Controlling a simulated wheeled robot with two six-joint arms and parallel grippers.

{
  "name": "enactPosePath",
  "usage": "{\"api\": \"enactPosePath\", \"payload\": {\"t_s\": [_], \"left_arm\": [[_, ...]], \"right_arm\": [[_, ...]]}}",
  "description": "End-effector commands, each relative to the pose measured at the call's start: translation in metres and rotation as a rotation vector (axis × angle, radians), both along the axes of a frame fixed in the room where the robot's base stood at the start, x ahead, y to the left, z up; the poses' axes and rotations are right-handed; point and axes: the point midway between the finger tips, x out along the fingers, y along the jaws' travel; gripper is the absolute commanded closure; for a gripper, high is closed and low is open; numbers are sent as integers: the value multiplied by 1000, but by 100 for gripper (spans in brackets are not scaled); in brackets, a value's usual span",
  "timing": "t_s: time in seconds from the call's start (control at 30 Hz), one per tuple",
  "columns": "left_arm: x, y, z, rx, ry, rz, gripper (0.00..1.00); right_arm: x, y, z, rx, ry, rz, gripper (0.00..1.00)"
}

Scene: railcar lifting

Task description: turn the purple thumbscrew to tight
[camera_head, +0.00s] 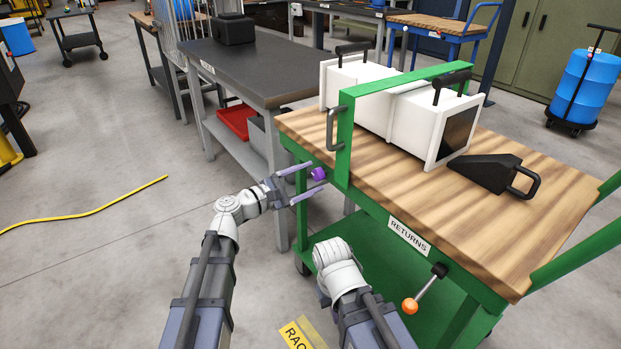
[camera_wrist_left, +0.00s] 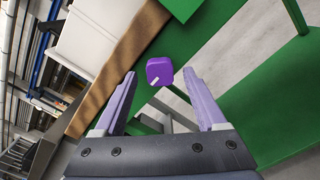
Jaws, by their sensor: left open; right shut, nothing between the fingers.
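The purple thumbscrew (camera_head: 318,173) sits on the near left side of the green cart, beside the foot of the green upright frame (camera_head: 344,140). In the left wrist view the purple thumbscrew (camera_wrist_left: 160,71) shows a short white mark on its lower part. My left gripper (camera_head: 309,179) is open, with its fingers pointing at the thumbscrew. In the left wrist view the thumbscrew appears between and just beyond the fingertips (camera_wrist_left: 160,80), with a gap on both sides. My right arm's wrist shows low in the head view, but its fingers are hidden.
The wooden cart top (camera_head: 400,195) carries a white box-like assembly (camera_head: 412,124) with black handles and a black wedge (camera_head: 490,172). An orange-knobbed lever (camera_head: 410,305) juts from the cart front. A dark bench (camera_head: 255,70) stands behind left. Floor left is mostly clear.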

Motion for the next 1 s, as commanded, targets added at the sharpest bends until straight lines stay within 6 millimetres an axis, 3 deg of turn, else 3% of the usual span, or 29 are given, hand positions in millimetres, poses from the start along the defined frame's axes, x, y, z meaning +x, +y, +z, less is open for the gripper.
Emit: {"api": "enactPosePath", "payload": {"t_s": [0.4,1.0], "left_arm": [[4,-7,0,0,0,0,26],[4,-7,0,1,0,-1,94]], "right_arm": [[0,0,0,0,0,0,100],[0,0,0,0,0,0,100]]}}
